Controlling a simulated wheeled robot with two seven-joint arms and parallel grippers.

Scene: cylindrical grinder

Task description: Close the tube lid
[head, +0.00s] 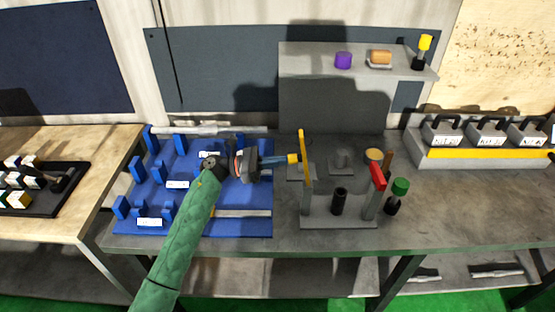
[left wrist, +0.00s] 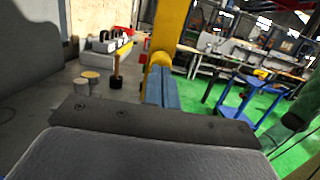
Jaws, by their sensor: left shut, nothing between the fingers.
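A grey stand (head: 338,222) is on the bench, with a dark upright tube (head: 339,201) in the middle. A long yellow bar (head: 306,158), which looks like the lid, stands up at the stand's left side. A red piece (head: 377,177) tops the right post. My left gripper (head: 292,158) is shut and empty at the left of the yellow bar, its tips close to or touching it. In the left wrist view, the shut blue fingers with a yellow end (left wrist: 160,60) lie against the yellow bar (left wrist: 170,28). My right gripper is out of sight.
A blue tray (head: 225,190) lies under my left arm. A green-capped bottle (head: 398,195) stands right of the stand. A shelf (head: 350,62) with a purple item (head: 343,60) is behind. The bench front right is clear.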

